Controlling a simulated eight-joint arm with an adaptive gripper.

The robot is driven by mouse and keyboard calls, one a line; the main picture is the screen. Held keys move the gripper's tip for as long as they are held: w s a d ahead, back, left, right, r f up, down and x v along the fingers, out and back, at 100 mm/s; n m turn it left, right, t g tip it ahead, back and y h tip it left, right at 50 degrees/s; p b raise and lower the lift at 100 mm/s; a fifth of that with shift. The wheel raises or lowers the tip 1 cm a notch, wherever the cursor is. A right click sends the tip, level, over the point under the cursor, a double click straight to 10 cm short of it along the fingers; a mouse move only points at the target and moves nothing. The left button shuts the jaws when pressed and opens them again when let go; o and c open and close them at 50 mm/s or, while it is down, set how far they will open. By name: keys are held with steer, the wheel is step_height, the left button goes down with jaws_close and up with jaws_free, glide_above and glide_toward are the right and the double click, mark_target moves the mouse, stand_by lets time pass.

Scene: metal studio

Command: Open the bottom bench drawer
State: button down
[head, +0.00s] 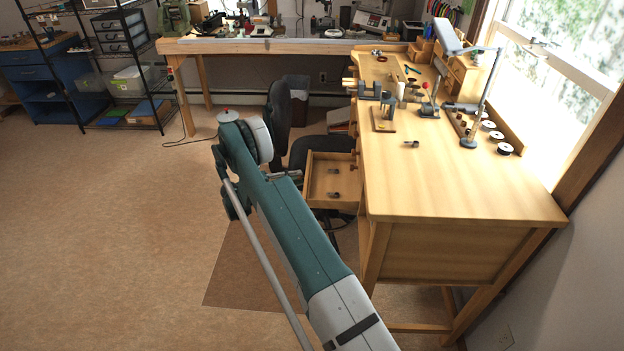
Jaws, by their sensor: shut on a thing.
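The wooden workbench (465,205) stands at the right. A wooden drawer (318,188) sticks out from its left side, pulled open, with a few small dark items inside. I cannot tell for certain whether it is the bottom drawer, as its lower surroundings are hidden. My teal and grey arm reaches up from the bottom middle to the left of the drawer.
A dark office chair (279,115) stands behind and left of the drawer, close to it. A long table (262,47) runs along the back. A black wire shelf (107,72) and blue cabinet (41,78) are at the back left. The left floor is clear.

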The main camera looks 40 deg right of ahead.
steer(key=shift+w+a, duration=1.65)
steer(key=c, duration=2.1)
jaws_free()
steer(key=shift+c, duration=0.2)
steer(key=v, duration=1.2)
